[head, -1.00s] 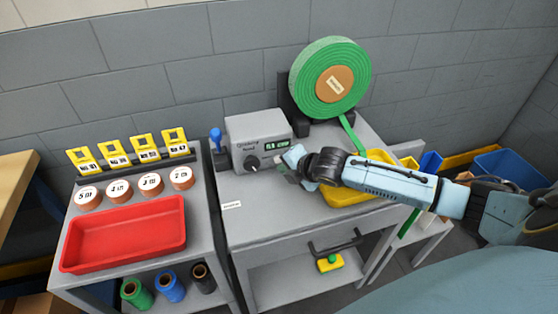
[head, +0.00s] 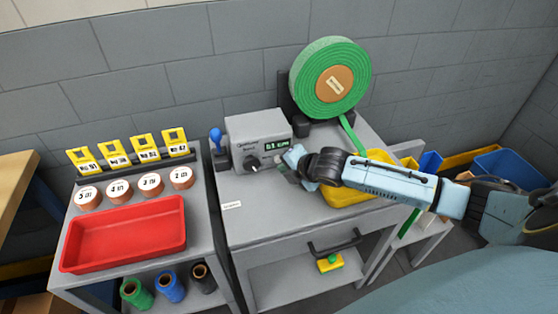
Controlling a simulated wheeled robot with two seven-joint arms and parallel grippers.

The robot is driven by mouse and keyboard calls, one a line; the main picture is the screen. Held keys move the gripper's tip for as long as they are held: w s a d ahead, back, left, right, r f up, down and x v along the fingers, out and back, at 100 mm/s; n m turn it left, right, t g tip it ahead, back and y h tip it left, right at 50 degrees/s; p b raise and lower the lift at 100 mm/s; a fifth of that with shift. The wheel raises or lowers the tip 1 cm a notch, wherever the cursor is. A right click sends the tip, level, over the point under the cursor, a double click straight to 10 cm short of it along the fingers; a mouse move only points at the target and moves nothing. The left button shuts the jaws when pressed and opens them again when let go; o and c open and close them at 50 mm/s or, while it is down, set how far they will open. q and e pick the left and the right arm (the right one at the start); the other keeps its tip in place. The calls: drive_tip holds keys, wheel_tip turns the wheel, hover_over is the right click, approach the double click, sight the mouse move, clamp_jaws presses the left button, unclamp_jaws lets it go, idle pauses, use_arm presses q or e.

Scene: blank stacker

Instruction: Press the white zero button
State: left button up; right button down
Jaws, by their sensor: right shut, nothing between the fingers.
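A grey control box (head: 258,139) stands at the back of the middle grey bench. It has a black knob (head: 252,163) and a lit green display (head: 276,145) on its front. My right gripper (head: 290,162) is at the right end of the box's front, below the display, and looks shut and empty. I cannot tell whether it touches the box. The white zero button cannot be made out; the gripper may hide it. My left gripper is out of view.
A green tape roll (head: 330,78) stands behind the box's right side. A yellow tray (head: 345,193) is under my right arm. A red tray (head: 124,234) and several copper-coloured discs (head: 119,190) sit on the left cart. A blue-handled tool (head: 216,138) stands left of the box.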

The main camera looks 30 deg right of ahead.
drive_tip(key=shift+w, duration=0.15)
drive_tip(key=shift+w+d+r, duration=0.1)
drive_tip(key=shift+w, duration=0.15)
drive_tip(key=shift+w, duration=0.15)
idle(0.6)
drive_tip(key=shift+w+d+p, duration=0.15)
drive_tip(key=shift+w+p, duration=0.15)
drive_tip(key=shift+w, duration=0.05)
drive_tip(key=shift+s, duration=0.15)
idle(0.4)
drive_tip(key=shift+s+p, duration=0.45)
drive_tip(key=shift+p, duration=0.15)
drive_tip(key=shift+s+a, duration=0.2)
drive_tip(key=shift+s, duration=0.1)
